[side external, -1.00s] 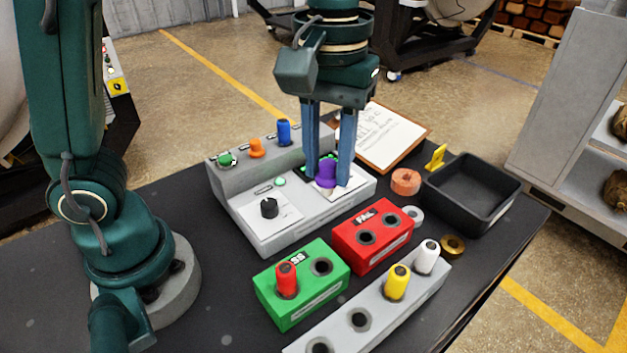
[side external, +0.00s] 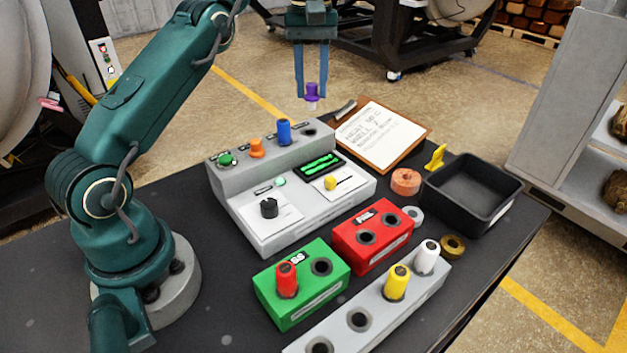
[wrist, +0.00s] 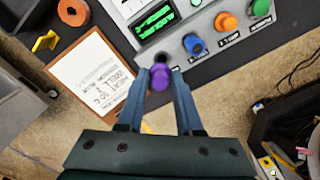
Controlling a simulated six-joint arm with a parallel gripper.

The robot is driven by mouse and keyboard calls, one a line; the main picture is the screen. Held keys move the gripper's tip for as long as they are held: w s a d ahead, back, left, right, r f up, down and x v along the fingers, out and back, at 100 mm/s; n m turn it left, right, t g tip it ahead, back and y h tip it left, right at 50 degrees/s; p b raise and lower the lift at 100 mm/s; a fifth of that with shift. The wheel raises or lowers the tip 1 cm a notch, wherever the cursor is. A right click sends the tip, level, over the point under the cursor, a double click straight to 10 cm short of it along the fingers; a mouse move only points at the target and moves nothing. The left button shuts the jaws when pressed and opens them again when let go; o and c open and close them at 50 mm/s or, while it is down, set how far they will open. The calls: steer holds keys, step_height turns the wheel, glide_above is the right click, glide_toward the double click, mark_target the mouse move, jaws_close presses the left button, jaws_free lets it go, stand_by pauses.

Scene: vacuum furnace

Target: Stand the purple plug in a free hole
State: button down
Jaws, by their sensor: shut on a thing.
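My gripper (side external: 312,96) is shut on the purple plug (side external: 312,90) and holds it upright in the air behind the grey console (side external: 262,227). In the wrist view the plug (wrist: 160,79) sits between the fingertips, close to an empty hole (wrist: 162,58) in the console's raised back row. That hole shows in the side view (side external: 309,133), to the right of a blue plug (side external: 284,132). The green block (side external: 300,298) has a red plug and one empty hole (side external: 322,267). The red block (side external: 374,240) has two empty holes. The light grey rail (side external: 380,320) shows empty holes in front.
The back row also holds an orange plug (side external: 257,148) and a green button (side external: 226,158). Yellow (side external: 397,283) and white (side external: 427,258) plugs stand in the rail. A clipboard (side external: 383,137), a copper-coloured ring (side external: 405,182) and a black tray (side external: 474,190) lie to the right.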

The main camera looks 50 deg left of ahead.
mark_target(309, 104)
steer(key=shift+a+f, duration=0.3)
steer(key=shift+a, duration=0.1)
steer(key=shift+f, duration=2)
steer(key=shift+f, duration=0.65)
steer(key=shift+f, duration=0.35)
steer(key=shift+f, duration=0.4)
steer(key=shift+c, duration=0.4)
jaws_free()
steer(key=shift+r, duration=2.5)
